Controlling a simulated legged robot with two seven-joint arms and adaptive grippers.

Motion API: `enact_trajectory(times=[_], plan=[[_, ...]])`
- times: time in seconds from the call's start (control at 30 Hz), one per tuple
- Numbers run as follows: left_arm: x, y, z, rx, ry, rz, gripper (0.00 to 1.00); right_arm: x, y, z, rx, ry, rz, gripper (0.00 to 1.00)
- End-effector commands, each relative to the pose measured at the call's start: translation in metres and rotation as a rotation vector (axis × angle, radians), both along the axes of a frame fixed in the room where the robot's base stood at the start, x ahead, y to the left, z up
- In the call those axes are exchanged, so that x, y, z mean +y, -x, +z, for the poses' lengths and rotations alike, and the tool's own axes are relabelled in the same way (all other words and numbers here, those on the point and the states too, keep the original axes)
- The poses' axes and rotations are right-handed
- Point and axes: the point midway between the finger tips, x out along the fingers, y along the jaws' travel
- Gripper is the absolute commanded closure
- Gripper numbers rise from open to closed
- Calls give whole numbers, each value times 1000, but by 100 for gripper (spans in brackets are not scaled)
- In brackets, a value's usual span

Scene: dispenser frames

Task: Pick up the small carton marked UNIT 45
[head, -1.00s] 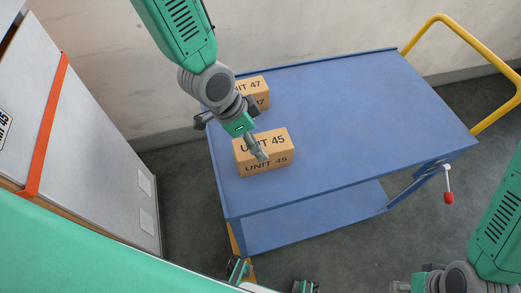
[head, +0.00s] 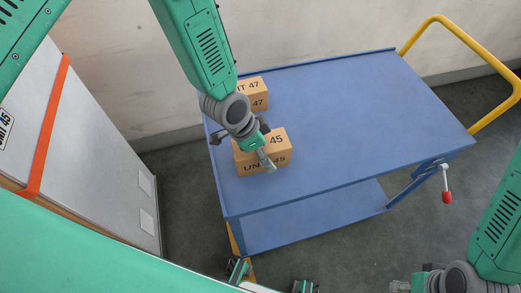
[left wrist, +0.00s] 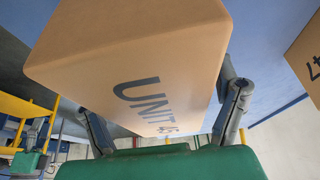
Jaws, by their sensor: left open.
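The small tan carton marked UNIT 45 (head: 250,168) sits on the blue cart top near its left end. My left gripper (head: 267,161) is over this carton in the head view, its fingers hiding part of the top marking. In the left wrist view the carton (left wrist: 130,50) fills the middle, between the two spread fingers of the left gripper (left wrist: 157,92). The gripper is open; I cannot tell whether a finger touches the carton. My right gripper (head: 402,286) is at the bottom edge of the head view, partly cut off.
A similar carton marked UNIT 47 (head: 252,88) stands behind, partly hidden by my left arm. A large grey box (head: 105,140) with an orange strap and a UNIT 45 label stands at left. The blue cart (head: 350,115) is bare toward its yellow handle (head: 437,20).

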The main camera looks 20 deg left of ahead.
Motion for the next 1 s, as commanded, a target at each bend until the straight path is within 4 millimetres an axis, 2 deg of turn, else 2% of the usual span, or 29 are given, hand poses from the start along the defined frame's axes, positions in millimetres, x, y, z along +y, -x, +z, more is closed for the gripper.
enact_trajectory(times=[0.63,0.67,0.8,0.83,1.0], plan=[[1,0,-5,-1,1,0,17,0,0,-2,0,0,0,60],[0,0,-5,-1,1,0,24,0,0,-2,0,0,0,60],[1,0,-5,0,0,0,73,0,0,-2,0,0,0,60],[0,0,-5,0,0,0,79,0,0,-2,0,0,0,60],[0,-1,-5,0,1,0,80,0,0,-2,0,0,0,60]])
